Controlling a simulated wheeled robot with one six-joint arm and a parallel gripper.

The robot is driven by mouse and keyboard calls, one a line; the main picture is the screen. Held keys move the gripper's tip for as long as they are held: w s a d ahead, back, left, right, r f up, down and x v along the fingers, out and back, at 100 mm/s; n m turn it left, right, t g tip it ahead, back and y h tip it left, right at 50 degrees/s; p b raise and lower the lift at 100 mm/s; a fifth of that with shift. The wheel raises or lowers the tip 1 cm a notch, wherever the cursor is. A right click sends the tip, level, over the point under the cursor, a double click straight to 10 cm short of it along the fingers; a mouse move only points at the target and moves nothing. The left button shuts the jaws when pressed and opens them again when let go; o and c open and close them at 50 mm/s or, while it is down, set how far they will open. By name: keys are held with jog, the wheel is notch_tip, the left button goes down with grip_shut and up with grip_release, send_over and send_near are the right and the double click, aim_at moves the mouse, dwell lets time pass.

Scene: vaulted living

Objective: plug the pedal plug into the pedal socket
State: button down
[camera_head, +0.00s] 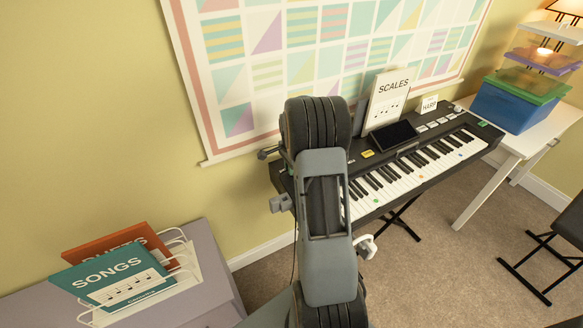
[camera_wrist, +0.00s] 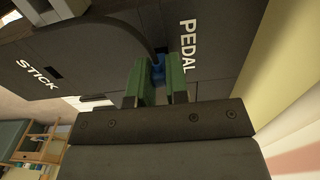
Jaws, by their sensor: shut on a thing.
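In the wrist view, my gripper (camera_wrist: 158,80) has its two green fingers shut on a small blue piece, which I take for the pedal plug (camera_wrist: 158,70). The fingertips are close to the dark end panel of the keyboard (camera_wrist: 110,45), beside the white label PEDAL (camera_wrist: 188,46). The pedal socket itself is hidden behind the fingers and plug, and I cannot tell whether the plug is in it. In the head view, my arm covers the left end of the keyboard (camera_head: 440,150), and my gripper is hidden.
The label STICK (camera_wrist: 37,75) is on the same panel. A scales book (camera_head: 388,100) stands on the keyboard. Songbooks (camera_head: 113,280) stand on a grey cabinet (camera_head: 215,270) at lower left. A blue box (camera_head: 505,105) is on a white table at right. A patterned wall hanging (camera_head: 270,70) is behind.

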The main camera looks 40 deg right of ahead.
jog(key=shift+f, duration=0.3)
dwell(0.5)
jog(key=c, duration=1)
grip_release()
jog(key=shift+c, duration=0.2)
notch_tip(320, 180, up, 14)
jog(key=shift+f, duration=0.1)
